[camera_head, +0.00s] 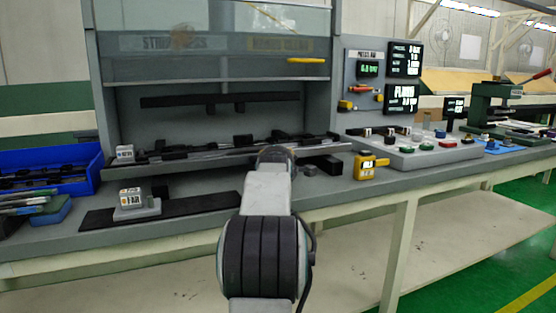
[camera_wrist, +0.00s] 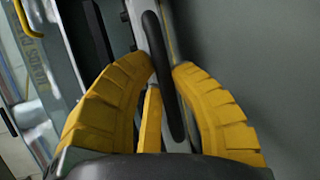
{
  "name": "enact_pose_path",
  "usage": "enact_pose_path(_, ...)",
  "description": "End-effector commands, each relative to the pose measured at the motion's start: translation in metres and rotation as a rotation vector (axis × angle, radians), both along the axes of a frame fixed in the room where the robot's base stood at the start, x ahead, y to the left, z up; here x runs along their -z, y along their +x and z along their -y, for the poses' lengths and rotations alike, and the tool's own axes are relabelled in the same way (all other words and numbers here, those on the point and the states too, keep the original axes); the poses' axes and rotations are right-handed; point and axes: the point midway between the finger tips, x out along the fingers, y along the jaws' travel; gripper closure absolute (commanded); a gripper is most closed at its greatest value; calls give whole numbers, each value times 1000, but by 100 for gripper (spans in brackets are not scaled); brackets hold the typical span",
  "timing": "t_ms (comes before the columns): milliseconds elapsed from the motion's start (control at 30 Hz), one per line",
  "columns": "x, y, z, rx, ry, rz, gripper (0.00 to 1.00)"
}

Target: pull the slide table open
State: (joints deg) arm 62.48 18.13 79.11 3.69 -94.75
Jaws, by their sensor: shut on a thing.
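The slide table (camera_head: 215,154) is a long grey shelf with dark fixtures across the opening of the grey machine. Its dark bar handle (camera_wrist: 154,30) stands on a pale strip in the wrist view. My gripper (camera_wrist: 166,68) has yellow ribbed fingers, one on each side of this handle, closed on it. In the head view my arm reaches to the slide table's front, right of its middle, and hides the handle and most of the gripper.
A raised glazed guard with a yellow handle (camera_head: 306,60) hangs above the opening. A dark mat (camera_head: 185,210) and a small labelled block (camera_head: 131,197) lie in front. A blue bin (camera_head: 90,165) is at left. A yellow device (camera_head: 370,166) and a button panel (camera_head: 415,155) are at right.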

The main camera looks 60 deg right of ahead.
Motion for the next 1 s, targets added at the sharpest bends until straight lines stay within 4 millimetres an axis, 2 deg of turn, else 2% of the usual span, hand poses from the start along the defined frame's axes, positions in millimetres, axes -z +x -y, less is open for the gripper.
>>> enact_pose_path(133,4,3,-1,-4,7,-2,100)
enact_pose_path(167,3,3,-1,-5,8,-2,80)
enact_pose_path(467,2,2,-1,-3,3,-1,53)
enact_pose_path(767,0,0,-2,-1,0,0,53)
enact_pose_path(1000,-5,-10,-21,-1,-1,1,53)
